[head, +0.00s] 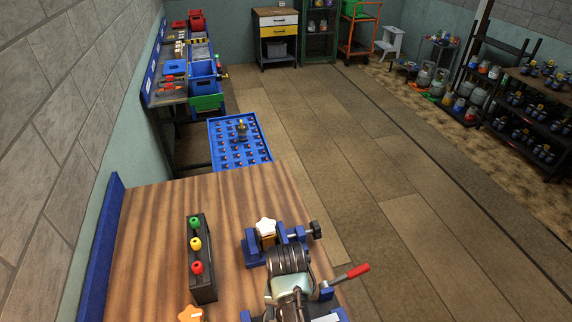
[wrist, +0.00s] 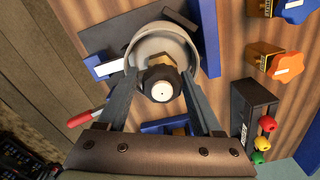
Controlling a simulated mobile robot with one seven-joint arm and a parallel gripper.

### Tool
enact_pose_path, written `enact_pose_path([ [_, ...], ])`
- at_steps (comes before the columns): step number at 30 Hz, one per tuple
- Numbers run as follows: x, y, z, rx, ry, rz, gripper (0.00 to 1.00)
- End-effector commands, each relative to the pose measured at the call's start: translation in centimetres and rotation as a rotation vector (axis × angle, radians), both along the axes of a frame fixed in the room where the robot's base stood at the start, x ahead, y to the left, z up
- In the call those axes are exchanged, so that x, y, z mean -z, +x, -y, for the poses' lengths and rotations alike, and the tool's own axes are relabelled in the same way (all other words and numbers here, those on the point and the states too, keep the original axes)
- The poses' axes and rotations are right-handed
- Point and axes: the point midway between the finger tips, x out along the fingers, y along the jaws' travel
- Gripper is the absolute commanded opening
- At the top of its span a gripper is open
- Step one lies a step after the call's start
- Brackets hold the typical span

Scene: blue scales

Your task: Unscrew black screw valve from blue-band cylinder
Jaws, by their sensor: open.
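In the wrist view, the black screw valve (wrist: 161,85) shows a round black knob with a white centre, on a brass fitting. It sits on the rounded grey end of a cylinder (wrist: 150,42), seen end-on. No blue band can be made out on it. My gripper (wrist: 159,75) is open. Its two fingers lie left and right of the valve, with their tips near the cylinder's shoulder; I cannot tell whether they touch. In the head view, dark ribbed parts and a pale body crowd the bench's front right edge, and the valve cannot be made out there.
A black block (head: 202,278) with green, yellow and red knobs stands to the left. The wooden bench (head: 160,235) is clear at left.

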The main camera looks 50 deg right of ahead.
Motion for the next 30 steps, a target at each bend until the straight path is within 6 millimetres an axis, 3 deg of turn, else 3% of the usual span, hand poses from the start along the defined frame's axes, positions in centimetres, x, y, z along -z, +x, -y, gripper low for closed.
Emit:
enact_pose_path([
  [6,1.4,0.0,0.0,-0.001,0.000,0.000,0.67],
  [14,1.5,0.0,0.0,-0.001,0.000,0.001,0.67],
  [25,1.5,0.0,0.0,0.000,-0.001,0.001,0.02],
  [30,1.4,0.0,0.0,-0.010,-0.001,0.001,0.00],
])
